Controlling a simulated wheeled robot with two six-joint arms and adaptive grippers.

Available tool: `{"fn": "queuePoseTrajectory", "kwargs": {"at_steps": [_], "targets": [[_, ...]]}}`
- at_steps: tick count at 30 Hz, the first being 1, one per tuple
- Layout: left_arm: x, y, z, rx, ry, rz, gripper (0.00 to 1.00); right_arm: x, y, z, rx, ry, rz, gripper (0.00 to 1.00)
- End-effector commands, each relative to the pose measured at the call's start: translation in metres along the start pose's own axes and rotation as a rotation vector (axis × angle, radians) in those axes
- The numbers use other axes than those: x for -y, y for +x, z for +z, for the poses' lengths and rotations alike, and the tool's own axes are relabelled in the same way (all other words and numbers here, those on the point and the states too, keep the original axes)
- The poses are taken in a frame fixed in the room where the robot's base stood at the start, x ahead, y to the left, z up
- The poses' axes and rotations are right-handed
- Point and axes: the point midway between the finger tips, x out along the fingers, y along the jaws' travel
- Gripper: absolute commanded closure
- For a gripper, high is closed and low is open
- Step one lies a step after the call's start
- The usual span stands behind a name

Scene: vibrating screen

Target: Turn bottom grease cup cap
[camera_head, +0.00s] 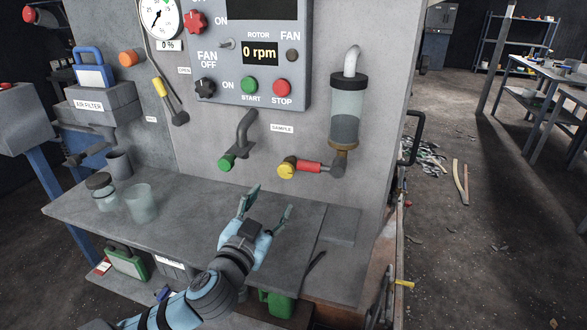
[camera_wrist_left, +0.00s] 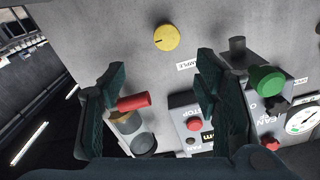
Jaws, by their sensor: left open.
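That fitting joins the bottom of a clear cup (camera_head: 345,120) of grey fluid. A green cap (camera_head: 226,162) ends a bent dark pipe to the left. No label shows which part is the grease cup cap. My left gripper (camera_head: 272,198) is open and empty, below and in front of the yellow cap, apart from it. In the left wrist view, the yellow cap (camera_wrist_left: 166,37) appears beyond the gap between the fingers (camera_wrist_left: 157,68). My right gripper is out of view.
A grey worktop (camera_head: 190,222) lies below the wall. An open glass (camera_head: 140,203) and a lidded jar (camera_head: 102,190) stand at its left. A control panel (camera_head: 248,95) with knobs and buttons is above. The worktop's right part is mostly clear.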

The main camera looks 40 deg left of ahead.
Motion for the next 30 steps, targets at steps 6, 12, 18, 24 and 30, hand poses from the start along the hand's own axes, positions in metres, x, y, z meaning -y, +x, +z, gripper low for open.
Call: {"fn": "queuePoseTrajectory", "kwargs": {"at_steps": [6,12,18,24,30], "targets": [[0.008,0.053,0.002,0.004,-0.002,-0.016,0.43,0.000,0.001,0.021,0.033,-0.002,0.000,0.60],[0.008,0.106,0.003,0.006,-0.002,-0.014,0.43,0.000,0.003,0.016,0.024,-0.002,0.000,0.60],[0.007,0.129,0.003,0.006,0.002,-0.011,0.43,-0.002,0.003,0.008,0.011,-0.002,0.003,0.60],[0.006,0.131,0.003,0.006,0.001,-0.008,0.43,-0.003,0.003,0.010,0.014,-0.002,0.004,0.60],[0.006,0.131,0.003,0.005,0.002,-0.008,0.66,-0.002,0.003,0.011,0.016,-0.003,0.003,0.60]]}}
